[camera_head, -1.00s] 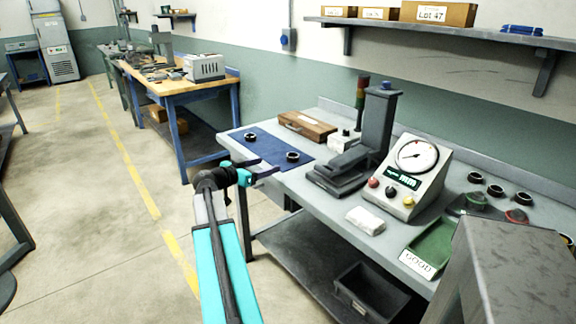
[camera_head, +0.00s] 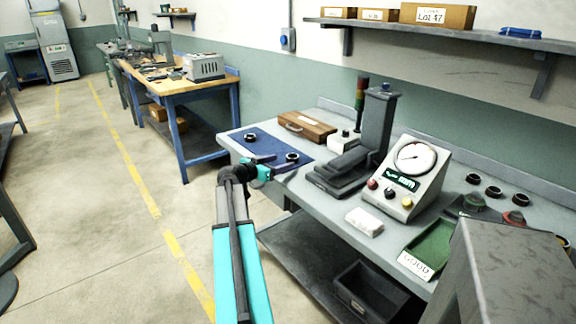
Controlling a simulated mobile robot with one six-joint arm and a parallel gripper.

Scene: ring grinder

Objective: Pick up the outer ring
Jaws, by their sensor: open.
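Two dark rings lie on a blue mat at the left end of the grey workbench. One ring (camera_head: 250,137) is at the back left of the mat, and the other ring (camera_head: 292,157) is near its right front edge. I cannot tell from looks which one is the outer ring. My gripper (camera_head: 281,162) is open, with its dark fingers reaching right towards the front ring. The fingertips are close beside that ring, one on its far left side and one on its near side. Whether they touch it is too small to tell.
The blue mat (camera_head: 264,148) has a brown case (camera_head: 307,127) behind it. A dark stand (camera_head: 374,130) and a dial gauge box (camera_head: 408,175) are to the right. Several more rings, a green GOOD tray (camera_head: 434,246) and a white cloth (camera_head: 364,222) are further right.

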